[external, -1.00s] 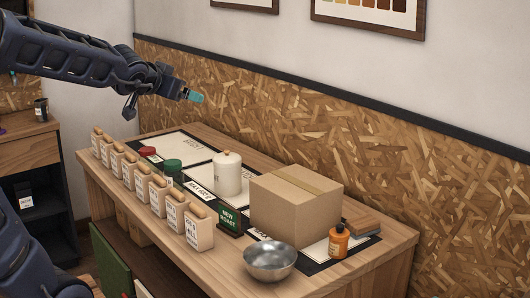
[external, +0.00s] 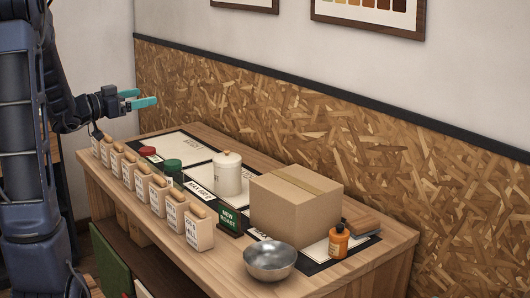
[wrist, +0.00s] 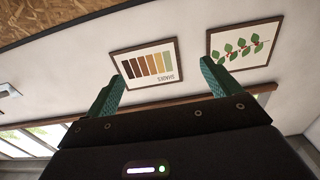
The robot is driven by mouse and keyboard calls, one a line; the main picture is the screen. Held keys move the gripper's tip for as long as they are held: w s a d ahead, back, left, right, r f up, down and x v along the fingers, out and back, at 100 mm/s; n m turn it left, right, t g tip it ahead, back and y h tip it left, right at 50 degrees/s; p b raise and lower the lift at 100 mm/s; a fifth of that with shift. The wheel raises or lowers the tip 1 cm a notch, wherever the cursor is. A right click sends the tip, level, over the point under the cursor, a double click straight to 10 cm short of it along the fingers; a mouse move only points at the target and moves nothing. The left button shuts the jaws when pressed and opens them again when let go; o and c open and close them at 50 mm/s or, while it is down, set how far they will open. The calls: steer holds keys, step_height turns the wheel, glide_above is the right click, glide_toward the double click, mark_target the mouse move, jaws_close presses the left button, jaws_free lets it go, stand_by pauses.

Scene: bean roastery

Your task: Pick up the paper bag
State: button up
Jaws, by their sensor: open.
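I cannot make out a thing that is plainly a paper bag. Several tan, labelled packets (external: 172,209) stand upright in a row along the near edge of the wooden counter (external: 330,282); I cannot tell whether they are paper bags. My gripper (external: 145,97) has teal fingers and is open and empty, above and beyond the far left end of the counter. It is well apart from the packets. In the wrist view the open fingers (wrist: 162,72) point at the upper wall, with no counter in sight.
A chipboard wall (external: 400,170) runs behind. The left back mat (external: 180,146) is mostly bare.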

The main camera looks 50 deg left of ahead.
glide_toward(169, 202)
steer(key=w, duration=0.8)
steer(key=shift+w, duration=0.3)
steer(key=w, duration=0.4)
steer(key=shift+w+d, duration=0.4)
steer(key=shift+w, duration=0.5)
steer(key=c, duration=1.3)
steer(key=shift+o, duration=0.2)
steer(key=shift+a, duration=0.1)
